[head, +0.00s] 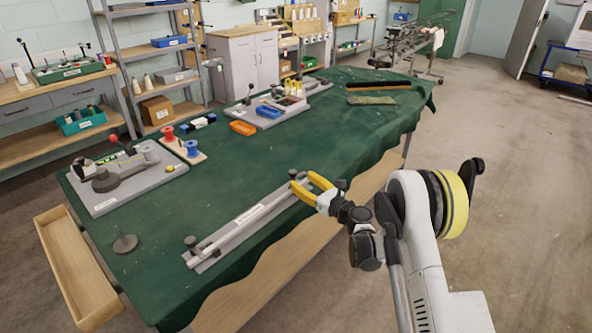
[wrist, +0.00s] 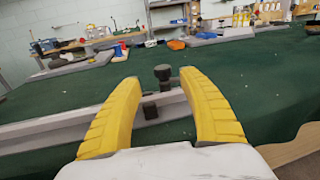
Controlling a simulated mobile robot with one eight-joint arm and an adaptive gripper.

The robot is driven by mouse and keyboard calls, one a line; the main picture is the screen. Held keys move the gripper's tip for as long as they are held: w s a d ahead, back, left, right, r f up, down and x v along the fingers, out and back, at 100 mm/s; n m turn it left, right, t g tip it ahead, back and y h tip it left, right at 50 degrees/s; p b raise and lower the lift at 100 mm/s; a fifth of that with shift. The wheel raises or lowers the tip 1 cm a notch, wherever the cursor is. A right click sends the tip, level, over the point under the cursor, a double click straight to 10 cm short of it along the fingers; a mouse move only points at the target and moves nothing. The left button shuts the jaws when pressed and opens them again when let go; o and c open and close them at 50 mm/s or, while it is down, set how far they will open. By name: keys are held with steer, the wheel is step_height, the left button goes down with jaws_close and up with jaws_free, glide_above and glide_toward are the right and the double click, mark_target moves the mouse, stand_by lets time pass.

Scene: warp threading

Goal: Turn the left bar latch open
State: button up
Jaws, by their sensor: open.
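A long grey bar fixture (head: 243,222) lies along the front edge of the green table. A dark knobbed latch (head: 190,241) stands at its left end, and a second dark latch (head: 293,174) stands at its right end. My gripper (head: 300,180), with yellow fingers, is open and empty at the right-end latch. In the wrist view one dark latch knob (wrist: 162,73) shows in the gap between the fingertips, with a dark block below it against the bar. I cannot tell whether either finger touches it. The left-end latch is out of the wrist view.
The green table (head: 330,120) has clear cloth around the bar. A grey board (head: 125,180) with a red-knobbed lever, thread spools (head: 192,148) and a round dark weight (head: 124,243) lie to the left.

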mark_target(295, 174)
steer(key=s+m+t+h, duration=0.3)
steer(key=s+m+h, duration=0.1)
steer(key=s, duration=0.1)
steer(key=shift+h, duration=0.3)
steer(key=x, duration=0.3)
steer(key=b+x, duration=0.1)
steer(key=x, duration=0.3)
steer(key=b+x, duration=0.1)
steer(key=x, duration=0.2)
steer(key=shift+w+d+r, duration=0.2)
steer(key=shift+w+r, duration=0.05)
steer(key=shift+w, duration=0.15)
jaws_close()
